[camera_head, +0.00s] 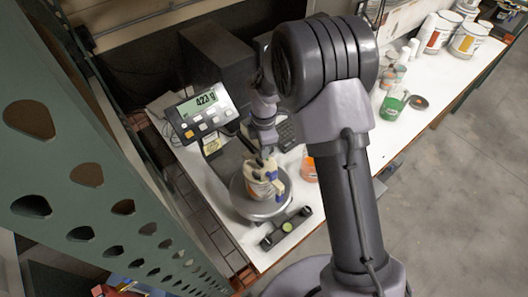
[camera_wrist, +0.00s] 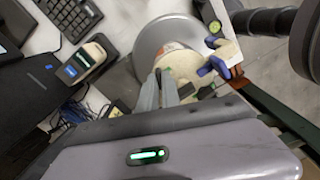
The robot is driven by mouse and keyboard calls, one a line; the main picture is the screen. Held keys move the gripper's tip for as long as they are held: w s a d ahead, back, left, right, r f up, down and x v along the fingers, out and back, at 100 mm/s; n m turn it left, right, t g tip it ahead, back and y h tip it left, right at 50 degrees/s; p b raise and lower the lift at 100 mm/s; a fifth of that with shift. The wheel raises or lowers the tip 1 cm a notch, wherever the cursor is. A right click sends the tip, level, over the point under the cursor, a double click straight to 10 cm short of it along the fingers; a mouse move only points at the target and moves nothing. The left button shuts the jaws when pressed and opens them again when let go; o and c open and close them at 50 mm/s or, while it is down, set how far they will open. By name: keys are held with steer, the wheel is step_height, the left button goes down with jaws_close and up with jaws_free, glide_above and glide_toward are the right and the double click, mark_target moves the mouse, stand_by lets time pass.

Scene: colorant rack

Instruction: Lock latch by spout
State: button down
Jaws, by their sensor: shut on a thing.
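A can with a pale lid and an orange and white label (camera_head: 264,190) stands on the round grey scale plate (camera_head: 246,207). In the wrist view its cream lid (camera_wrist: 185,64) carries blue latch pieces (camera_wrist: 213,67) and a pale spout part (camera_wrist: 230,52) on the right side. My gripper (camera_head: 266,155) is over the can. In the wrist view its two grey fingers (camera_wrist: 159,88) are close together at the lid's left edge, shut on a small part there. The fingers hide that part, so I cannot tell its exact shape or latch position.
The scale display (camera_head: 202,110) reads about 423 g. A keyboard (camera_head: 288,132) and a small device (camera_wrist: 83,62) are nearby. A black bar with a green round level (camera_head: 287,228) lies in front of the scale. An orange container (camera_head: 308,167) stands right; a green-shelved upright (camera_head: 90,160) is left.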

steer(key=shift+m+b, duration=1.2)
steer(key=shift+m, duration=1.5)
steer(key=shift+m+b, duration=1.1)
steer(key=shift+m, duration=1.4)
steer(key=c, duration=1.5)
jaws_free()
steer(key=shift+c, duration=0.2)
steer(key=shift+r, duration=0.1)
step_height(320, 180, up, 17)
steer(key=p, duration=0.1)
steer(key=shift+p, duration=0.35)
steer(key=shift+r, duration=0.15)
